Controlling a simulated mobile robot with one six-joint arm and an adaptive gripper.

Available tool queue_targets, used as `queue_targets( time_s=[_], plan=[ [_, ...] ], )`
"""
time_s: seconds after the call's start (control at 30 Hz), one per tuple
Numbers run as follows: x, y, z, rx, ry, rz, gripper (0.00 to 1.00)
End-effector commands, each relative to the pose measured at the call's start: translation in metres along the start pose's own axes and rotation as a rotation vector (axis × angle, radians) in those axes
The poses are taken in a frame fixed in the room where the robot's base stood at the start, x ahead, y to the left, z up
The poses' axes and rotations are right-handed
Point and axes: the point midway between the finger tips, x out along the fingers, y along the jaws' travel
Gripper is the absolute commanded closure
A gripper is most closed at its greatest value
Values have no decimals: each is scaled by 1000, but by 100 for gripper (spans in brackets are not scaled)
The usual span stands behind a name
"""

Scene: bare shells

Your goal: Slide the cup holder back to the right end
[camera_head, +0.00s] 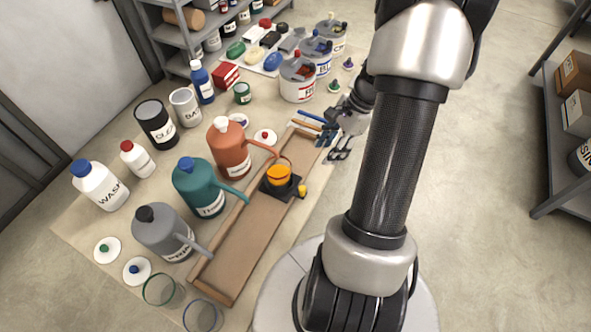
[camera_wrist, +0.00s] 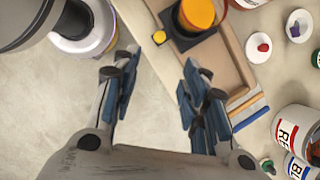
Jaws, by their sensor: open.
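The cup holder (camera_head: 292,193) is a black square block with a yellow knob (camera_head: 302,190) on its front side. It carries an orange-filled cup (camera_head: 279,175). It sits in the long shallow wooden tray (camera_head: 240,250), nearer the tray's upper-right end than its lower-left end. In the wrist view the holder (camera_wrist: 207,46) is at the top, its yellow knob (camera_wrist: 159,37) pointing left. My gripper (camera_head: 340,140) hangs beside the tray's upper-right end. Its blue-padded fingers (camera_wrist: 158,75) are open and empty, apart from the knob.
Orange, teal and grey watering cans (camera_head: 232,150) line the tray's far side, spouts reaching over it. Blue and orange sticks (camera_head: 318,125) lie by its upper-right end. Paint cans (camera_head: 298,80) stand beyond. Two clear glasses (camera_head: 202,316) stand near the lower-left end.

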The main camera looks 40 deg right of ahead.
Motion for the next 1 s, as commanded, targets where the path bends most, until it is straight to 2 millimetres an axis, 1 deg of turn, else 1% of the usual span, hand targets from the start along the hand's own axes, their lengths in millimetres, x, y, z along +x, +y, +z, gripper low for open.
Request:
queue_targets(
  time_s=[0.03, 0.17, 0.27, 0.7, 0.8, 0.9, 1.0],
  plan=[
    [3, 0, -3, 16, -4, -1, 59],
    [15, 0, -4, 22, -6, -1, 59],
    [33, 1, -4, 20, -6, 1, 59],
    [130, 1, -4, 17, -5, 2, 59],
    [148, 1, -4, 17, -5, 2, 59],
    [162, 0, -3, 16, -5, 1, 59],
    [170, 0, -3, 17, -5, -1, 59]
  ],
)
